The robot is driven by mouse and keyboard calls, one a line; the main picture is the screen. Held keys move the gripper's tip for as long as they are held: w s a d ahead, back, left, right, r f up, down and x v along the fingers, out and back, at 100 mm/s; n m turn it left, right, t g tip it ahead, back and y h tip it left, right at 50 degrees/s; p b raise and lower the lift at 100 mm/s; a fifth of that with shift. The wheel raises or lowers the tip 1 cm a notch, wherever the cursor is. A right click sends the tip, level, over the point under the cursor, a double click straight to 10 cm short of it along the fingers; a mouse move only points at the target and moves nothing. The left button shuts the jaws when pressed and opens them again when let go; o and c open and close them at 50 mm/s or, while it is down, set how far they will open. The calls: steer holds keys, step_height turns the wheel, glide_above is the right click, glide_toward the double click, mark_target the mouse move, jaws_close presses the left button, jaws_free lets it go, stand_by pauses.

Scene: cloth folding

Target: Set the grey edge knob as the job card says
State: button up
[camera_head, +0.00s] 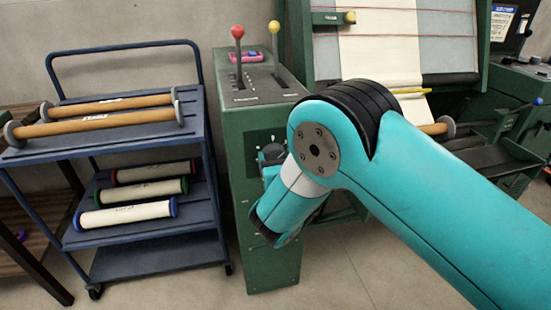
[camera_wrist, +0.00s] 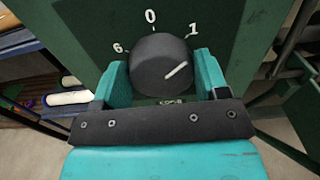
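In the wrist view a dark grey knob (camera_wrist: 160,65) sits on a green panel, with the numbers 6, 0 and 1 around its upper side. Its white line slants up and right, roughly toward the 1. A small label below the knob is mostly hidden by my gripper. My gripper (camera_wrist: 161,72) has one teal finger on each side of the knob, and both appear to touch it. In the head view my arm reaches to the front of the green cabinet (camera_head: 275,260). A blue-and-white card (camera_head: 502,14) stands at the top right, too small to read.
Red (camera_head: 238,32) and yellow (camera_head: 274,27) lever knobs rise from the cabinet top. A blue trolley (camera_head: 120,262) with several rollers stands at the left. A green machine with a pale cloth web (camera_head: 380,50) is behind my arm. Bare floor shows in front.

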steer(key=shift+m, duration=0.3)
steer(key=m+b, duration=0.2)
steer(key=m, duration=0.1)
steer(key=shift+d+f+m, duration=0.1)
steer(key=shift+d+m, duration=0.05)
steer(key=shift+m, duration=0.15)
steer(key=shift+f+m+b, duration=0.2)
steer(key=shift+m+b, duration=3.35)
steer(key=shift+m, duration=0.7)
steer(key=shift+f+m+b, duration=0.15)
steer(key=shift+m+b, duration=3.45)
steer(key=shift+m, duration=0.6)
steer(key=shift+f+m+b, duration=0.2)
steer(key=shift+m+b, duration=3.35)
steer(key=shift+m, duration=0.7)
